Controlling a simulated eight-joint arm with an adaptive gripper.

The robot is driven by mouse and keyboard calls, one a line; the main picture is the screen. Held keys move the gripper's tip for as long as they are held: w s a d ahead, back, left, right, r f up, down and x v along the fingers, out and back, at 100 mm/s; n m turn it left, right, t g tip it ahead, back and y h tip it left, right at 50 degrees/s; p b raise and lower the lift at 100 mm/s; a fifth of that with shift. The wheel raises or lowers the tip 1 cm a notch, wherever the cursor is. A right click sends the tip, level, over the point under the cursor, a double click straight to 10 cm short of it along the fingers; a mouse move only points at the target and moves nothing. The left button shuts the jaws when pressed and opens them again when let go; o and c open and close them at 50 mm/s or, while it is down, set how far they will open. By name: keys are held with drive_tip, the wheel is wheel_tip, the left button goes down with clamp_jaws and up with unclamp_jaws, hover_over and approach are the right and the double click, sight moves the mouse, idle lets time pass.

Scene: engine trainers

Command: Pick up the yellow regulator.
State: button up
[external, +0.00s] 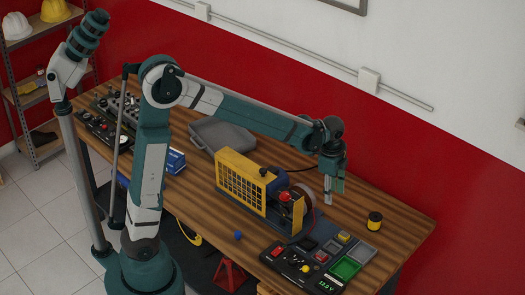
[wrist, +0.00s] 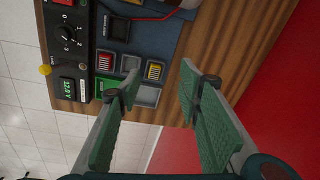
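A small ribbed block with yellow on it (wrist: 155,70), which fits the yellow regulator, sits in a compartment of the dark tray (wrist: 125,63) in the wrist view. It also shows at the tray's far edge in the external view (external: 343,236). My gripper (external: 333,190) points down above the table, behind and above the tray. In the wrist view its green-padded fingers (wrist: 160,68) are spread wide apart, with nothing held between them. The yellow block appears between the fingertips there, but the gripper is well above it.
A black and yellow cylinder (external: 375,221) stands on the table right of the tray. A red ribbed block (wrist: 105,62) sits in another compartment. A control panel (external: 299,266) adjoins the tray. The yellow-caged engine trainer (external: 240,182) stands left of my gripper. Bare wood lies at right.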

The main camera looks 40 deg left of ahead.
drive_tip(key=w+d+f+m+g+p, duration=0.1)
drive_tip(key=w+d+f+m+p, duration=0.15)
drive_tip(key=d, duration=0.35)
approach(345, 235)
drive_tip(key=shift+d, duration=0.3)
drive_tip(key=shift+f, duration=0.35)
drive_tip(key=shift+f, duration=0.1)
drive_tip(key=shift+f, duration=1.2)
drive_tip(key=shift+a+f, duration=0.1)
drive_tip(key=shift+f, duration=2.5)
